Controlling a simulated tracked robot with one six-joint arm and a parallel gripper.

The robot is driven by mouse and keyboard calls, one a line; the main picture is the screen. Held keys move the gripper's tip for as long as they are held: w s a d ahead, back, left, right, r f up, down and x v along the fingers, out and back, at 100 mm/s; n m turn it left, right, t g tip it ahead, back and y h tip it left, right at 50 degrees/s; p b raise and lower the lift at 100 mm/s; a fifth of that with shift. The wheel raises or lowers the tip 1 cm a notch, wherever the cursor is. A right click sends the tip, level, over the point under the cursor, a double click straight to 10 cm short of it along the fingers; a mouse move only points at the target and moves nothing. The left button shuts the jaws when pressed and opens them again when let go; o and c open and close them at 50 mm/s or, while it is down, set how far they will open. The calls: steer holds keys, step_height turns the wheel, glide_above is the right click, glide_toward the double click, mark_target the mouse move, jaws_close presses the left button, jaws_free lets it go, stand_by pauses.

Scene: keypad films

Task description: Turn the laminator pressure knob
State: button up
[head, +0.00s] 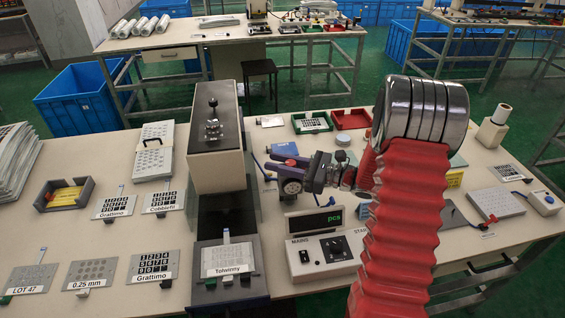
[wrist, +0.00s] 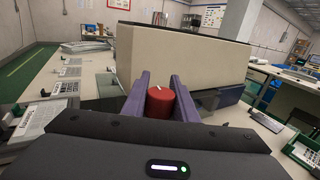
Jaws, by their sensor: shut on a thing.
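The laminator is a beige box with a dark top (head: 215,165), standing left of my gripper in the head view. It fills the upper middle of the wrist view (wrist: 190,60). The knob, a red round one with a white mark (wrist: 161,103), sits between my two purple fingers in the wrist view, in front of the laminator's beige side. My gripper (wrist: 160,80) is shut on it. In the head view my gripper (head: 274,166) is beside the laminator's right side. I cannot make out the knob there.
A control box with a green "pcs" display (head: 316,222) stands below my gripper in the head view. A keypad marked Tolwinny (head: 228,258) lies in front of the laminator. Several keypad films lie at left, with a grey tray (head: 50,200). Green (head: 312,122) and red trays (head: 352,118) stand behind.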

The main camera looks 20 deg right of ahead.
steer(key=o, duration=1)
steer(key=shift+a, duration=0.15)
steer(key=shift+s, duration=0.1)
steer(key=v, duration=1.3)
steer(key=shift+s+d+f, duration=0.1)
steer(key=shift+s+d, duration=0.05)
steer(key=shift+d, duration=0.2)
